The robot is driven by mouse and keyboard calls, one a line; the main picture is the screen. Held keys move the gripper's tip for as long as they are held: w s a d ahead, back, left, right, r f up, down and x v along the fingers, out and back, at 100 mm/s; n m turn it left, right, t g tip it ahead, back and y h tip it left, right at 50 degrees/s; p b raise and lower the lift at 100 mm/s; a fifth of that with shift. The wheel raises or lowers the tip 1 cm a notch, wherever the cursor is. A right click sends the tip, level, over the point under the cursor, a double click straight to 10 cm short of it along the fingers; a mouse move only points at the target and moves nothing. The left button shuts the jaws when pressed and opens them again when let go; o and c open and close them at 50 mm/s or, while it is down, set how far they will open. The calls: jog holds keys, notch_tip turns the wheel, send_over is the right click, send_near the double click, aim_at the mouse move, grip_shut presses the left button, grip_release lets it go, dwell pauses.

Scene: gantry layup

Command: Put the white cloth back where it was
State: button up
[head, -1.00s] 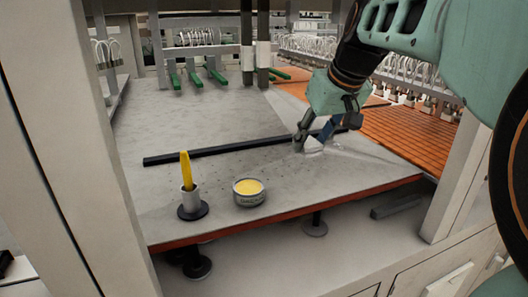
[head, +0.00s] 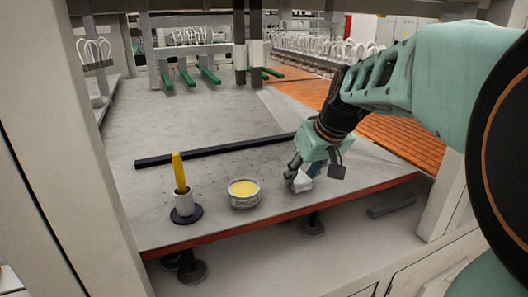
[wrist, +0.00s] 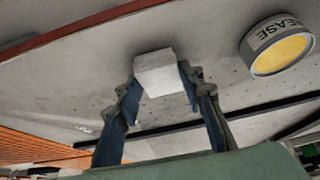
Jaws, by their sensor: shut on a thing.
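The white cloth (head: 302,182) looks like a small folded white block. My gripper (head: 298,175) is shut on it, near the front edge of the grey table, right of the grease tin. In the wrist view the cloth (wrist: 155,73) sits between the two blue fingertips of my gripper (wrist: 158,85). I cannot tell whether the cloth touches the table top. The fingers hide part of its sides.
A grease tin (head: 244,198) with yellow contents stands left of my gripper. A yellow-handled tool (head: 179,173) stands in a holder (head: 184,205) further left. A black bar (head: 213,150) lies behind. The grey table (head: 190,115) is clear beyond it.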

jog(key=shift+f, duration=0.15)
jog(key=o, duration=1)
jog(key=shift+r, duration=0.2)
